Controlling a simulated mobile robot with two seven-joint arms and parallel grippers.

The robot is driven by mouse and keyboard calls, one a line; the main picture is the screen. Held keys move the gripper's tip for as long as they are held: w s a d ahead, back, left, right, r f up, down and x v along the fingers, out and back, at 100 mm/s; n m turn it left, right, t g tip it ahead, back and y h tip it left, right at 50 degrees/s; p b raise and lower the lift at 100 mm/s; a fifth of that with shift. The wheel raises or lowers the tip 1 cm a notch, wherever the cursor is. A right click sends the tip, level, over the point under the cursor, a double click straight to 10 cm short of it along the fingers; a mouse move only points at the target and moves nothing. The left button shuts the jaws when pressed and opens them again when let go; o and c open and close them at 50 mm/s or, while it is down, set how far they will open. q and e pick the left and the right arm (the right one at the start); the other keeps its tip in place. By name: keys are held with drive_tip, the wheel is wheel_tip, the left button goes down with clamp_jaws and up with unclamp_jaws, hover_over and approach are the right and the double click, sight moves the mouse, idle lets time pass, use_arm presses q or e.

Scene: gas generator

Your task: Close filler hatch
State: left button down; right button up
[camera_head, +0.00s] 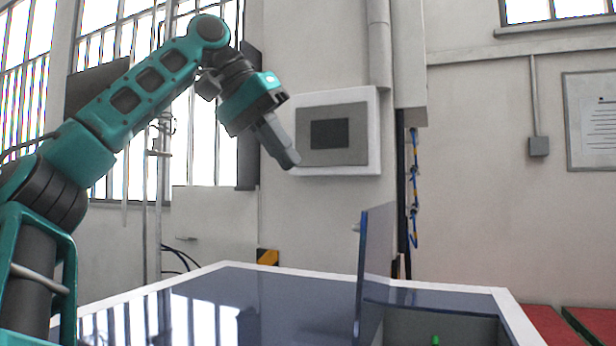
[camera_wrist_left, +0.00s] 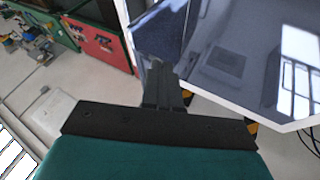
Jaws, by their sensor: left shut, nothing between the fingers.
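The filler hatch (camera_head: 376,262) is a dark blue panel. It stands upright, open, at the left edge of a recessed filler opening (camera_head: 470,328) in the generator's blue top (camera_head: 270,297). A small green part (camera_head: 435,340) shows in the opening. My left gripper (camera_head: 292,163) is shut and empty, pointing down to the right, above the top and to the left of the hatch in the picture, apart from it. In the left wrist view its shut fingers (camera_wrist_left: 161,75) point toward a dark blue surface that may be the hatch. My right gripper is not in view.
The generator's top has a white rim (camera_head: 420,281). A grey-white wall panel (camera_head: 365,103) is behind my left gripper. Red surfaces (camera_head: 548,325) lie at the lower right. The left wrist view shows red and green cabinets (camera_wrist_left: 100,42). Air above the top is free.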

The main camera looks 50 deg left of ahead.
use_arm(q)
drive_tip(key=w+d+f, duration=0.5)
drive_tip(key=w+f, duration=0.2)
drive_tip(key=shift+d+f, duration=0.3)
drive_tip(key=shift+f, duration=0.05)
drive_tip(key=shift+d, duration=0.15)
